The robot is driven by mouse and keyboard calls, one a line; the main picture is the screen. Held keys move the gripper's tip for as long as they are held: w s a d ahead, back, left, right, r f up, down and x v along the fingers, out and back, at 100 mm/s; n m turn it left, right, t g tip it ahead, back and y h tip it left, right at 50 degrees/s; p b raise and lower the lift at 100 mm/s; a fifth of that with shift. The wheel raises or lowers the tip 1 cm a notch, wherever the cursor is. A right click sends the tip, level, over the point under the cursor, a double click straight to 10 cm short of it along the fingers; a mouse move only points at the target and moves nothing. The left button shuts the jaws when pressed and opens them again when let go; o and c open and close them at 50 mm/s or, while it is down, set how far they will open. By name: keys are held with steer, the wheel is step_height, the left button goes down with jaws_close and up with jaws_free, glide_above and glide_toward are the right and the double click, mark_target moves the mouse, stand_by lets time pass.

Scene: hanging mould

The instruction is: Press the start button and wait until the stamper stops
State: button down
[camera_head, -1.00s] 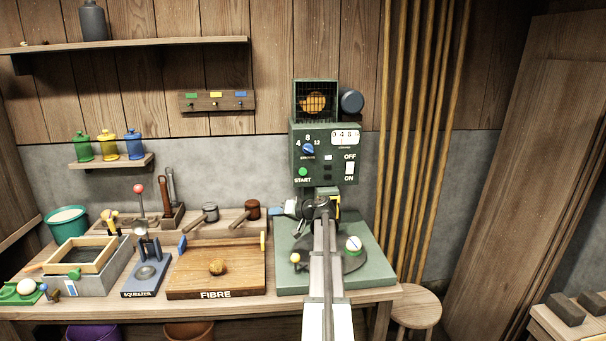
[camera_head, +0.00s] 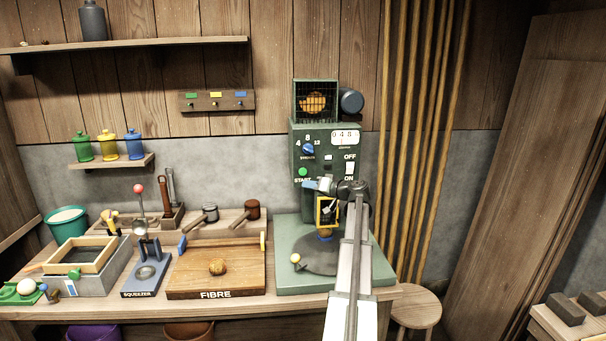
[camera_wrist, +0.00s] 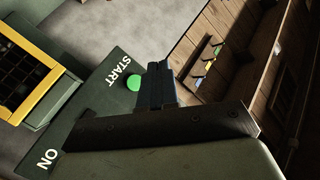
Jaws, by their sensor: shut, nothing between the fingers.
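The green stamper machine (camera_head: 298,160) stands at the back right of the bench. Its round green start button (camera_head: 303,172) is on the lower left of the panel, beside the word START. The button (camera_wrist: 133,83) also shows in the wrist view, just left of the dark fingers. My gripper (camera_head: 311,184) is shut and empty, its blue-tipped fingers just below and right of the button. I cannot tell whether they touch it. A yellow-framed dark guard (camera_head: 326,212) is below the panel. My arm covers part of the machine's lower right.
The panel also has a blue dial (camera_head: 309,149), a number counter (camera_head: 345,138) and a white ON/OFF switch (camera_head: 350,168). The wooden FIBRE board (camera_head: 190,278) is to the left.

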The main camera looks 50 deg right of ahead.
mark_target(303, 172)
steer(key=w+d, duration=0.6)
steer(key=shift+w, duration=0.15)
stand_by(0.5)
steer(key=shift+d, duration=0.15)
stand_by(1.8)
steer(key=shift+w+d, duration=0.25)
steer(key=shift+w, duration=0.05)
